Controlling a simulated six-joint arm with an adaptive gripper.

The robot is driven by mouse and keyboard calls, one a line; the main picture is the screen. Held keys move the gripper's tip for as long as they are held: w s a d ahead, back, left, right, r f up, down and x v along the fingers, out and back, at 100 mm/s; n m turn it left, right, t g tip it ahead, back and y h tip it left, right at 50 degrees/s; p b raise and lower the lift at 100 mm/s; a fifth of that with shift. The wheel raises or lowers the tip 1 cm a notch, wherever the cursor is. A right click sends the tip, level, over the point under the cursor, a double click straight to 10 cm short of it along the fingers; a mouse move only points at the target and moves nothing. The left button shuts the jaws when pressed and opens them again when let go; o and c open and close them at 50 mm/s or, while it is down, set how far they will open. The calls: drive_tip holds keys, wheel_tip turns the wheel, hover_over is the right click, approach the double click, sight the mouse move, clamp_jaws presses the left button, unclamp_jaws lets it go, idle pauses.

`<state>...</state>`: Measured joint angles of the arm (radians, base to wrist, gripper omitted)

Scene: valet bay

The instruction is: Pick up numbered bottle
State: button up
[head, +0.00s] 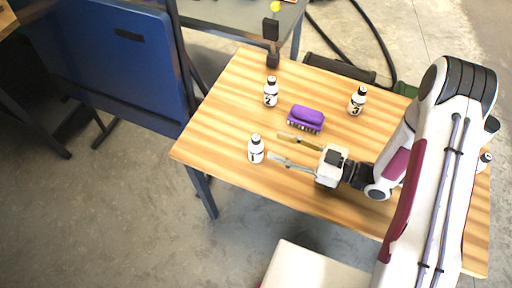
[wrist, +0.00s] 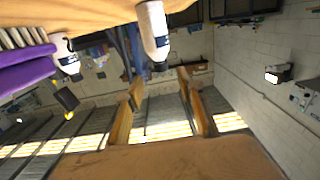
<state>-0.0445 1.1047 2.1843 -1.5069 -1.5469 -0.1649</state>
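Several white bottles with black number labels stand on the wooden table (head: 215,135). Bottle 1 (head: 256,150) is near the left front edge, bottle 2 (head: 271,93) farther back, bottle 3 (head: 357,102) back right. Another bottle (head: 485,162) is partly hidden by my arm at the right; its number is unreadable. My gripper (head: 276,146) is open and empty, low over the table, its fingers pointing left at bottle 1 just beyond the tips. The wrist view is upside down; a bottle (wrist: 153,30), apparently bottle 1, appears above the open fingers (wrist: 160,73), and a second bottle (wrist: 66,58) left.
A purple brush (head: 306,117) lies mid-table behind my gripper; it also shows in the wrist view (wrist: 25,72). A blue panel (head: 110,60) stands left of the table. The left back tabletop is clear.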

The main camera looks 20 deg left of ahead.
sight(256, 137)
drive_tip(key=shift+s, duration=0.4)
drive_tip(key=shift+a, duration=0.15)
drive_tip(key=shift+a, duration=1.15)
drive_tip(key=shift+w+a+f, duration=0.1)
drive_tip(key=shift+w+a, duration=0.1)
drive_tip(key=shift+a, duration=1.1)
drive_tip(key=shift+w+a, duration=0.15)
drive_tip(key=shift+a, duration=1.15)
clamp_jaws()
